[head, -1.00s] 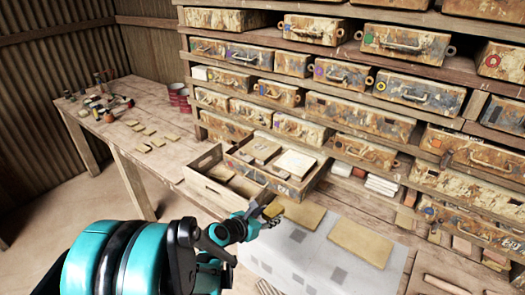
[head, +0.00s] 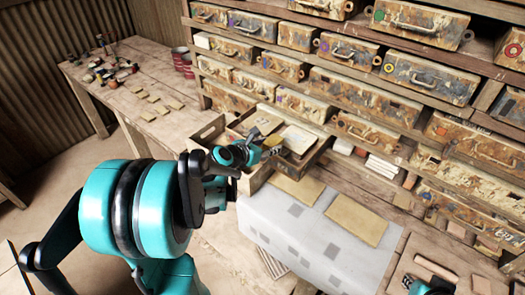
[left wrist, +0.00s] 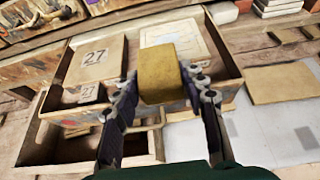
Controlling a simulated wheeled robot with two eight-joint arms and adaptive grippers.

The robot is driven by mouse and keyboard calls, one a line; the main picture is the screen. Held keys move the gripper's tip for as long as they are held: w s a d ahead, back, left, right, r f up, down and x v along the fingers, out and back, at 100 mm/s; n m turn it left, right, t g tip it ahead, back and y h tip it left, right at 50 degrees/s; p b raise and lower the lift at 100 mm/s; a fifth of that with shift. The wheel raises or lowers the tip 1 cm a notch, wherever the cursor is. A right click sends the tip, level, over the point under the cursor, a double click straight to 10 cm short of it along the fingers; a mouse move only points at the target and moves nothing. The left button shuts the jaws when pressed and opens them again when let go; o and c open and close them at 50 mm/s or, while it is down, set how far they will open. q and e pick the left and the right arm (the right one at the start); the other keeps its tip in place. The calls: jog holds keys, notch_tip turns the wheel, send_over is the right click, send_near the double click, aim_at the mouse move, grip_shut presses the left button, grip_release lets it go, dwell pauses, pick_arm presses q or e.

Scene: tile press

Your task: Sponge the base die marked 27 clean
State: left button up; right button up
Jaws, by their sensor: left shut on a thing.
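My left gripper (head: 268,148) is shut on a yellow sponge block (left wrist: 160,72), held above an open wooden tray (head: 308,165). In the left wrist view, a larger brown plate marked 27 (left wrist: 94,60) lies in the tray left of the sponge. A smaller block marked 27 (left wrist: 89,93) lies nearer, below it. A pale, framed plate (left wrist: 195,38) lies behind the sponge and is partly hidden by it. The sponge appears apart from both marked pieces. My right gripper (head: 440,280) shows only partly at the bottom right edge; its fingers are unclear.
An open wooden box (left wrist: 135,146) adjoins the tray. A grey-white sheet (head: 290,235) and tan slabs (head: 357,219) lie to the right on the bench. A shelf of rusty, labelled cases (head: 365,98) rises behind. A side table (head: 145,80) holds small pieces.

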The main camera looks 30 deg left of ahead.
aim_at(280, 137)
pick_arm(q)
jog(key=w, duration=0.4)
jog(key=w+d, duration=0.1)
jog(key=w, duration=0.1)
jog(key=shift+w+f, duration=0.1)
jog(key=shift+w, duration=0.1)
jog(key=shift+w+f+b, duration=0.1)
jog(key=shift+f+b, duration=0.3)
jog(key=shift+b, duration=0.1)
jog(key=shift+f+b, duration=0.6)
jog(key=shift+f, duration=0.1)
jog(key=shift+f+b, duration=0.4)
jog(key=shift+b, duration=0.05)
jog(key=shift+w+d, duration=0.1)
jog(key=shift+w, duration=0.7)
